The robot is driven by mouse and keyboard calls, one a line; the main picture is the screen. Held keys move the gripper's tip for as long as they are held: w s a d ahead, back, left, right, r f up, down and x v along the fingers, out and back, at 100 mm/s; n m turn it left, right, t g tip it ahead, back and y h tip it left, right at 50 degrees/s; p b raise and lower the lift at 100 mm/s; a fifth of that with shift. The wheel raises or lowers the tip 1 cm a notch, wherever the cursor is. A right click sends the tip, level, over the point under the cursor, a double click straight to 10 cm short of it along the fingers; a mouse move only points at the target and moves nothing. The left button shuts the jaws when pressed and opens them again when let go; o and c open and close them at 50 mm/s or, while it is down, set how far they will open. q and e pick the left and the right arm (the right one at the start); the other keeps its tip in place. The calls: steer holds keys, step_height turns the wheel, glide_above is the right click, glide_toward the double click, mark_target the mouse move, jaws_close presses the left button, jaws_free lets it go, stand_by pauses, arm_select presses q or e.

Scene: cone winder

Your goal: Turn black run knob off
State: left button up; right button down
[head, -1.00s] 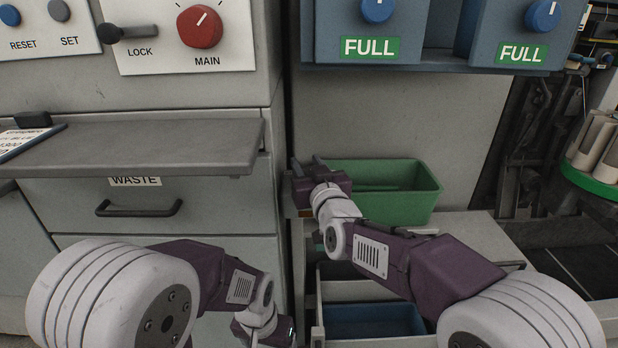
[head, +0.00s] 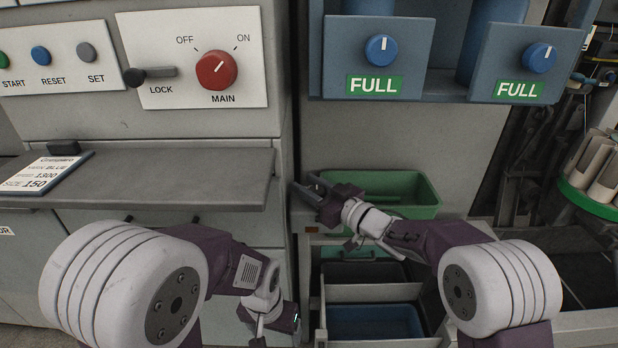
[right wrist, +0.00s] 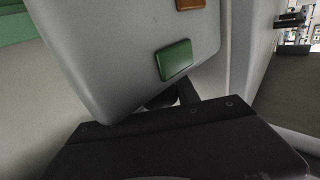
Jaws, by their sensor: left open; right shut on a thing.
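In the head view my right gripper (head: 308,192) is at the narrow grey front left of the green bin, its fingers pointing up-left. It is shut on a small dark part. The right wrist view shows a black part (right wrist: 163,99), probably the black knob, mostly hidden behind my dark gripper body. It is on a grey box (right wrist: 125,50) with a green lamp or button (right wrist: 174,60) and an orange one (right wrist: 189,3). No run label or knob mark is readable. My left gripper (head: 280,320) is low in the head view, open and apart from the panels.
A red MAIN knob (head: 216,70) and a black LOCK lever (head: 150,74) are on the upper left panel. A grey shelf (head: 150,180) juts out below. A green bin (head: 420,190) is right of my right gripper; a blue bin (head: 375,322) is lower.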

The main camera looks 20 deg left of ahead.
steer(key=shift+r, duration=0.1)
steer(key=c, duration=0.9)
jaws_free()
